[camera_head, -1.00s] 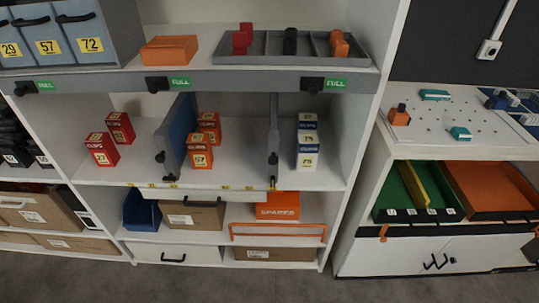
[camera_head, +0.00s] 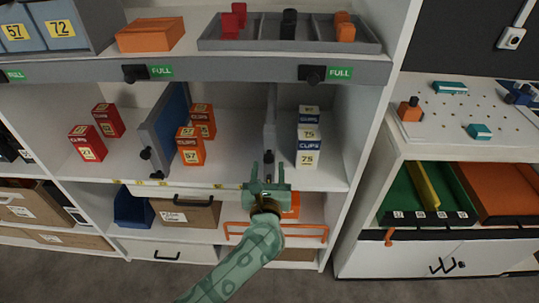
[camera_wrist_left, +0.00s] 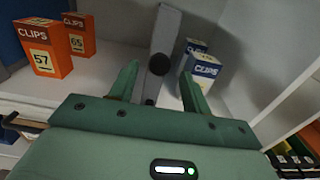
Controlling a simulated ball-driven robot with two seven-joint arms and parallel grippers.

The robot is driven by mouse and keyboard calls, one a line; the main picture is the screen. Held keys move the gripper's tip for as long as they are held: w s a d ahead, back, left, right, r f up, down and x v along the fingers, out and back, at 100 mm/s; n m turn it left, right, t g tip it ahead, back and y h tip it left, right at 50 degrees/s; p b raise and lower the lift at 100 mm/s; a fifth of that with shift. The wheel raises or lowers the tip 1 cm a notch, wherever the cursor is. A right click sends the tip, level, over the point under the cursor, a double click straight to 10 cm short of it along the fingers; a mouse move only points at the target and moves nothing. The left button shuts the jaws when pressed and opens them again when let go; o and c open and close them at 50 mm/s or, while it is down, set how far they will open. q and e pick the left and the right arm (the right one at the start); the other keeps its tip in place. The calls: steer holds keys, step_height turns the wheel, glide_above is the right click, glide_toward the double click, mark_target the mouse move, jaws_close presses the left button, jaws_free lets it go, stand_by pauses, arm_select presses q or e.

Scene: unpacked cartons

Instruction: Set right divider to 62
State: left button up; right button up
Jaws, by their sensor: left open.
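The right divider (camera_head: 270,125) is a grey upright panel on the middle shelf, between the orange clip boxes and the blue-and-white clip boxes. A dark knob is on its front edge, and it also shows in the left wrist view (camera_wrist_left: 164,40). My left gripper (camera_head: 266,178) is open, just in front of the divider's lower front edge. In the left wrist view its fingers (camera_wrist_left: 158,82) stand apart on either side of the divider's front, with nothing held. My right gripper is not in view.
Orange boxes (camera_head: 190,146) stand left of the divider, and blue-and-white boxes (camera_head: 308,150) stand close on its right. A blue left divider (camera_head: 165,125) stands further left. A yellow-marked strip (camera_head: 165,184) runs along the shelf edge. An orange rail (camera_head: 300,230) is below.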

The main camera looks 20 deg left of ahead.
mark_target(269, 161)
arm_select(q)
steer(key=b+x, duration=0.1)
steer(key=x, duration=0.5)
steer(key=shift+w+f, duration=0.1)
jaws_close()
steer(key=s+a+p, duration=0.2)
steer(key=s+a, duration=0.2)
steer(key=a, duration=1.1)
steer(key=shift+s+a, duration=0.25)
steer(key=shift+a, duration=0.15)
jaws_free()
steer(key=shift+a, duration=0.1)
steer(key=shift+s, duration=0.1)
